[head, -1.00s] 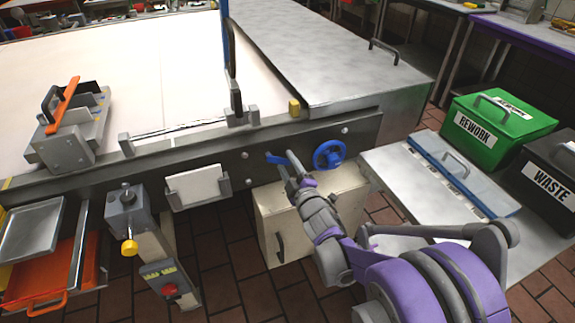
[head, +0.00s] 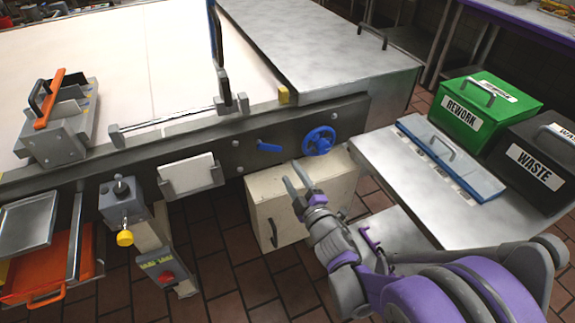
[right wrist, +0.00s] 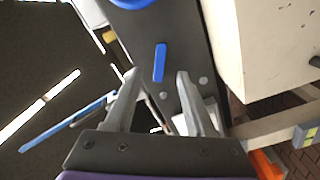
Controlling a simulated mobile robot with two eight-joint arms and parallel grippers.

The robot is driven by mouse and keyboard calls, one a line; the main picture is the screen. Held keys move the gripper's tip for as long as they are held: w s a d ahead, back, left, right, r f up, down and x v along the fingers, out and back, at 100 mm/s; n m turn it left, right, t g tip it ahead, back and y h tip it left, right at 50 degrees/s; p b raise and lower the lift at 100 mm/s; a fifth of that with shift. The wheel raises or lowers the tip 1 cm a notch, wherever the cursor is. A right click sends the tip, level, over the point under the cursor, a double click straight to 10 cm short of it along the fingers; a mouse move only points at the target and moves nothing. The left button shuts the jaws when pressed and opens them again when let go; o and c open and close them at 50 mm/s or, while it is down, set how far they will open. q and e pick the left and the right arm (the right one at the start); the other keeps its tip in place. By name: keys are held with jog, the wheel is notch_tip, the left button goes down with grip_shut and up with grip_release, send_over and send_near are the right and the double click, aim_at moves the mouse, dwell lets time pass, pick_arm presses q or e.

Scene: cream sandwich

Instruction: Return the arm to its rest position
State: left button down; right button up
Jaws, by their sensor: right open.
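My right gripper (head: 297,180) is open and empty in the head view, in front of the cream box under the machine's front rail. In the right wrist view its two fingers (right wrist: 157,100) stand apart with nothing between them. A blue lever (head: 269,146) on the dark rail lies just beyond the fingertips, apart from them; it also shows in the right wrist view (right wrist: 160,62). A blue handwheel (head: 319,140) is on the rail to its right. My left gripper is not in view.
A cream box (head: 262,205) stands below the rail. At right are a metal side table (head: 400,175) with a blue-framed lid (head: 450,155), a green REWORK bin (head: 485,110) and a black WASTE bin (head: 535,160). Brick floor shows between.

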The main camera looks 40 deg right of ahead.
jog(key=shift+s+a, duration=0.1)
jog(key=shift+s, duration=0.15)
dwell(0.4)
